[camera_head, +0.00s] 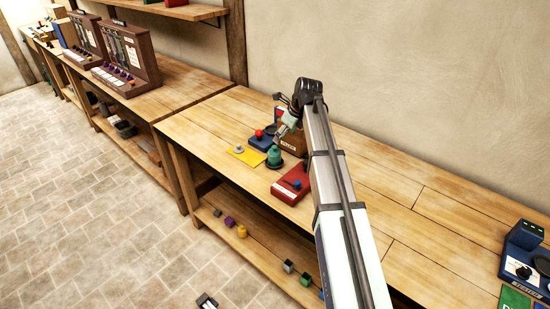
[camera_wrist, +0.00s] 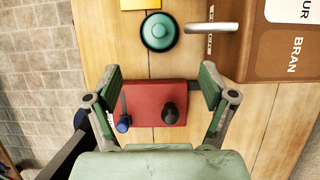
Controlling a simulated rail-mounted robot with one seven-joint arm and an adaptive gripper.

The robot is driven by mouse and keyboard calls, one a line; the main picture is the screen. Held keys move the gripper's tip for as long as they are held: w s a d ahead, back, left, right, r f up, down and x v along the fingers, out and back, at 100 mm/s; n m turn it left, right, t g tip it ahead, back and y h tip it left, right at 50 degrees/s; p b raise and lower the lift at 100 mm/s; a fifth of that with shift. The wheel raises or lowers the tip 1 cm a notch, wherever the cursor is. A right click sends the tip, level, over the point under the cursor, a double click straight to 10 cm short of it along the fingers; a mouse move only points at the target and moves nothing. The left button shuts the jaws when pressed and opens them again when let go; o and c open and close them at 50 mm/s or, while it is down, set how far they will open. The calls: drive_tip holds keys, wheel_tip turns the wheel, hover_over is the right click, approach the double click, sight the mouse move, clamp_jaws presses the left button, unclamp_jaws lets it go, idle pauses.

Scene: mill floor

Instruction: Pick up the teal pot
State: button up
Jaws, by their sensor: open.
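The teal pot (camera_head: 274,156) stands upright on the wooden bench in the head view, just left of my arm. In the wrist view the teal pot (camera_wrist: 159,32) is seen from above as a round lidded shape near the top. My gripper (camera_wrist: 163,80) is open and empty, its fingers spread over a red box with a dark knob and a blue-tipped lever. The pot lies beyond the fingertips, apart from them. In the head view my gripper (camera_head: 284,128) is small and partly hidden by my arm.
The red box (camera_head: 291,184) sits in front of the pot. A brown bin marked BRAN (camera_wrist: 285,45) with a metal handle (camera_wrist: 212,27) stands right of it in the wrist view. A yellow sheet (camera_head: 245,155) and a blue box with a red knob (camera_head: 262,140) are nearby.

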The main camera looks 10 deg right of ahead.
sight(275, 151)
drive_tip(key=p+x, duration=0.1)
drive_tip(key=x, duration=0.6)
drive_tip(key=shift+w+a+f+p, duration=0.15)
drive_tip(key=shift+f+p, duration=0.1)
drive_tip(key=shift+p, duration=0.15)
drive_tip(key=shift+p+x, duration=1.2)
drive_tip(key=shift+x, duration=1.35)
drive_tip(key=shift+c, duration=0.4)
clamp_jaws()
